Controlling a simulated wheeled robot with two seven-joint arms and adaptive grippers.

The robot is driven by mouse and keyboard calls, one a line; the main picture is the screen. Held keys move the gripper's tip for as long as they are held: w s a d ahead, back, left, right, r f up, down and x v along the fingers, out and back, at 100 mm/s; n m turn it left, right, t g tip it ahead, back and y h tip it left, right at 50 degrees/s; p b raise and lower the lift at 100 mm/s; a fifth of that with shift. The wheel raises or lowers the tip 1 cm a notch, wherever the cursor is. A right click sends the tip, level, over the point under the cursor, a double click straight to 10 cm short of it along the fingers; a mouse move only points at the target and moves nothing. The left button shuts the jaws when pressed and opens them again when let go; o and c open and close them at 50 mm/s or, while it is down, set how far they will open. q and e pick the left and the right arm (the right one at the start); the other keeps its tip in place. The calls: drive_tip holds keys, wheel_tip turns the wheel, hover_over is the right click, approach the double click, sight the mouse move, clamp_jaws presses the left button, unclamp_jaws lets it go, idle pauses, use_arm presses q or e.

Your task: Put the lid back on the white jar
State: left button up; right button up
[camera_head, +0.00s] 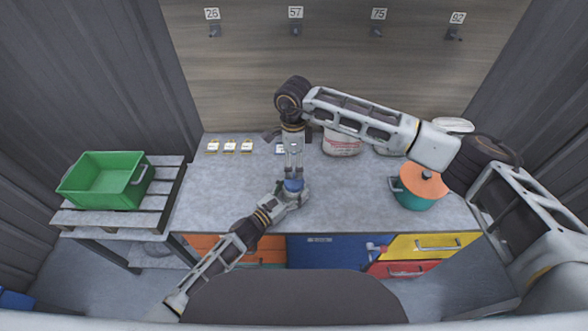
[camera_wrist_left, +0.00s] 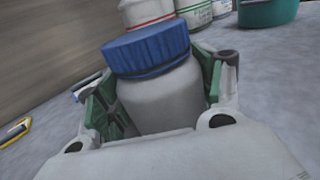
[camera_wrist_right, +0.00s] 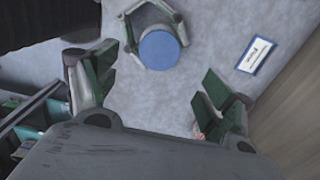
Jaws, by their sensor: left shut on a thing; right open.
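The white jar (camera_wrist_left: 165,100) stands upright on the grey worktop, with the blue lid (camera_wrist_left: 148,50) on its top. The lid looks level with the jar's mouth, but I cannot tell whether it is screwed tight. My left gripper (camera_head: 291,196) is shut around the jar's body, one finger on each side in the left wrist view. My right gripper (camera_head: 293,172) points down above the lid. In the right wrist view its fingers (camera_wrist_right: 160,82) are wide apart and empty, and the round lid top (camera_wrist_right: 160,49) shows beyond them. The jar is mostly hidden in the head view.
A teal pot (camera_head: 415,200) with an orange lid stands at the right. White containers (camera_head: 341,144) stand at the back, partly behind my right arm. A blue-edged card (camera_wrist_right: 255,55) and yellow-marked tags (camera_head: 230,146) lie at the back left. A green crate (camera_head: 85,187) sits left.

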drive_tip(key=shift+r, duration=1.55)
use_arm(q)
drive_tip(key=o, duration=2.1)
drive_tip(key=shift+c, duration=0.2)
drive_tip(key=shift+v, duration=6)
